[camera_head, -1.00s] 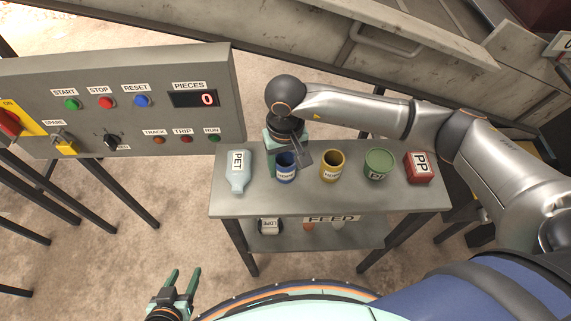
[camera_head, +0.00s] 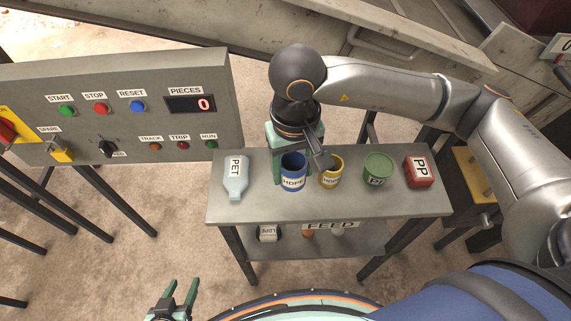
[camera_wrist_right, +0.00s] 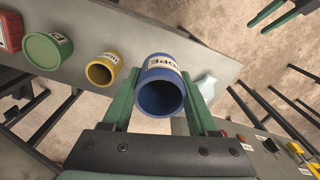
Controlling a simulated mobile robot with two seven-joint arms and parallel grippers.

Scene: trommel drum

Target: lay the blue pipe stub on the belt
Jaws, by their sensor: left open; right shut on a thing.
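The blue pipe stub (camera_head: 293,172), labelled HDPE, is upright between the green fingers of my right gripper (camera_head: 291,180), above the feed table (camera_head: 330,205). In the right wrist view the blue stub (camera_wrist_right: 162,88) has its open end toward the camera, with a finger of the right gripper (camera_wrist_right: 158,85) shut on each side. My left gripper (camera_head: 182,287) is open and empty low in the head view, in front of the table and to its left. I cannot make out the belt in these frames.
The yellow stub is close to the right gripper. A control panel (camera_head: 120,110) stands at the left.

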